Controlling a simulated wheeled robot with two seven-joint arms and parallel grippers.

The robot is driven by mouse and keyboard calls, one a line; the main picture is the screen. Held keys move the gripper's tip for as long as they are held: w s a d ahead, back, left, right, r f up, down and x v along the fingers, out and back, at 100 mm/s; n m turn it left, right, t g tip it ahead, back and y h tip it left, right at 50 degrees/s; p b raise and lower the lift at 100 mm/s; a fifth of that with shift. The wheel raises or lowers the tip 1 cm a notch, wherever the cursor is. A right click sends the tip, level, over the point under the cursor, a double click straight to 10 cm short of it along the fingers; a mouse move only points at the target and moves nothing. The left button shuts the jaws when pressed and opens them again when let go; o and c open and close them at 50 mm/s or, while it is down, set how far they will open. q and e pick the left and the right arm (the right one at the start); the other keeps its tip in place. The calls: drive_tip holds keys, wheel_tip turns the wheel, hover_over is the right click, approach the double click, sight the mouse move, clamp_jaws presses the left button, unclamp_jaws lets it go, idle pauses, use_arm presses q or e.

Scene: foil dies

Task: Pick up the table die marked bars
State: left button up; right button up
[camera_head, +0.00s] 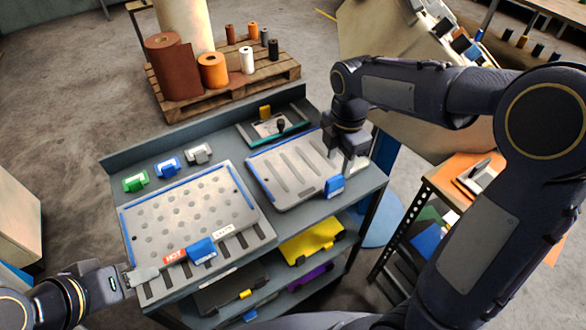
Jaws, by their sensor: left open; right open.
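The die with long bar-shaped slots (283,172) lies flat on the right part of the grey table, a blue handle (334,186) at its front right. A second die with rows of round dots (190,205) lies to its left, with a blue handle (201,250), a red HOT tag (175,256) and a white label too small to read. My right gripper (347,165) is open, pointing down at the right end of the bars die; I cannot tell if it touches. My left gripper (130,279) is open by the dotted die's front left corner.
Green (135,181), blue (167,167) and grey (199,153) clips stand along the table's back left. A small tray (273,127) with tools sits behind the bars die. The shelf below holds a yellow item (312,241). A pallet (225,86) with rolls stands behind.

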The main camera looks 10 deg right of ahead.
sight(336, 176)
drive_tip(key=shift+w+a+f+n, duration=0.2)
drive_tip(key=shift+a+f+n, duration=0.05)
drive_tip(key=shift+f+n, duration=0.05)
drive_tip(key=shift+f, duration=0.35)
drive_tip(key=f, duration=0.7)
drive_tip(key=shift+s+d, duration=0.15)
drive_tip(key=shift+d, duration=0.15)
drive_tip(key=shift+r, duration=0.1)
clamp_jaws()
drive_tip(key=shift+r, duration=0.1)
idle(0.3)
